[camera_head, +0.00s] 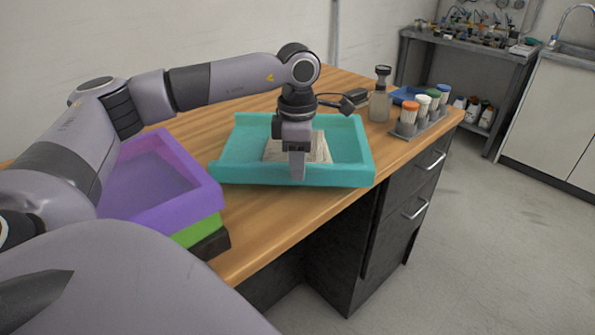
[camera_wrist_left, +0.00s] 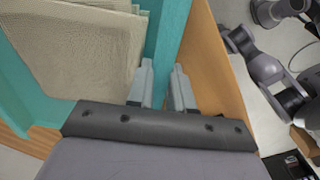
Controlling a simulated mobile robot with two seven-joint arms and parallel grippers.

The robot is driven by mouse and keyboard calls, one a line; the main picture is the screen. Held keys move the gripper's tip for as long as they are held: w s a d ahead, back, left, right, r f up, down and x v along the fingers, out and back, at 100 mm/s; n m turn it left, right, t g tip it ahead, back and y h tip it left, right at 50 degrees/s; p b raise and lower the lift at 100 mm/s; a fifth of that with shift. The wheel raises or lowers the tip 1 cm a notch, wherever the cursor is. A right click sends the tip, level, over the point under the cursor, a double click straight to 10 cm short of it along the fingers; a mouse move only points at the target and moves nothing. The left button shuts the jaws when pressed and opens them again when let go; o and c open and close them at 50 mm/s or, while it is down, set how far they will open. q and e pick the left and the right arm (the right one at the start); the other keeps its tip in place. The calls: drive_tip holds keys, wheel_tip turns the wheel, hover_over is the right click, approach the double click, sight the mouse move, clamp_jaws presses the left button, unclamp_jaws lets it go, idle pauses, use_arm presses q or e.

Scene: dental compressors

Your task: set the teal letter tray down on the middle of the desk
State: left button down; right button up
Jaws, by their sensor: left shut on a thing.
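The teal letter tray (camera_head: 235,160) is over the desk (camera_head: 265,225), with a stack of cream paper (camera_head: 322,148) in it. Its near right corner comes close to the desk's front edge in the picture. I cannot tell whether its underside touches the desk. My left gripper (camera_head: 297,172) points down at the tray's near wall and is shut on it. In the left wrist view the two fingers (camera_wrist_left: 166,88) stand on either side of the teal wall (camera_wrist_left: 168,35), with the paper (camera_wrist_left: 75,50) to the left. My right gripper is not seen.
A purple tray (camera_head: 150,180) sits on a green tray (camera_head: 200,232) and a black one at the desk's left. Bare wood lies in front of the teal tray.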

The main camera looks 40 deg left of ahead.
use_arm(q)
drive_tip(key=shift+f, duration=0.95)
drive_tip(key=c, duration=1)
unclamp_jaws()
drive_tip(key=shift+f, duration=0.1)
wheel_tip(320, 180, up, 12)
drive_tip(key=shift+p, duration=0.3)
